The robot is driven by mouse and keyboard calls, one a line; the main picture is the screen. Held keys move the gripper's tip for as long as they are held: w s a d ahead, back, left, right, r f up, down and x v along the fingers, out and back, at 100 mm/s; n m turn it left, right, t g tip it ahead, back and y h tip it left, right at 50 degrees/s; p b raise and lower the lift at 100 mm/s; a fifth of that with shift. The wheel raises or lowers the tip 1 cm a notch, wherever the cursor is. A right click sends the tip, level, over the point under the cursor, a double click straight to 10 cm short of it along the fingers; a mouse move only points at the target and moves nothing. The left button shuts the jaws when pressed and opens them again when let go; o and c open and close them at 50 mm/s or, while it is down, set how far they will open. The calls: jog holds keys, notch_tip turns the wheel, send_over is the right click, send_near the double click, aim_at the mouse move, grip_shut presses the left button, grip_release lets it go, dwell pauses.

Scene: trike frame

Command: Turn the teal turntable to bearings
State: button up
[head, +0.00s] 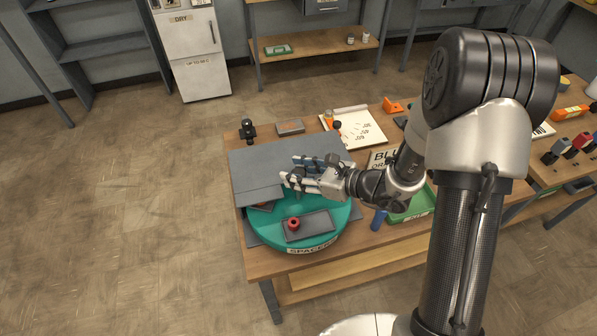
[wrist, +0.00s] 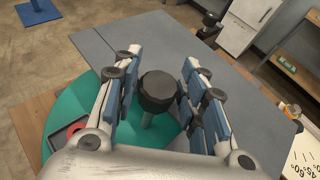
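The teal turntable (head: 338,232) sits on the wooden bench, and its front rim label reads SPACERS. A grey tray (head: 318,222) on its front holds a red ring-like part (head: 293,224). A grey cover (head: 262,163) hides the back of the turntable. In the wrist view, a dark knob (wrist: 157,92) stands on a teal post, above the turntable (wrist: 62,108). My gripper (head: 290,169) is over the turntable. In the wrist view my gripper (wrist: 158,68) is open, with one finger on each side of the knob. A narrow gap seems to show on both sides.
A green bin (head: 410,207) and a blue-handled item (head: 379,218) are right of the turntable. A white sheet with angle figures (head: 355,130) and a small black device (head: 247,130) lie behind. The floor at left is clear.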

grip_shut()
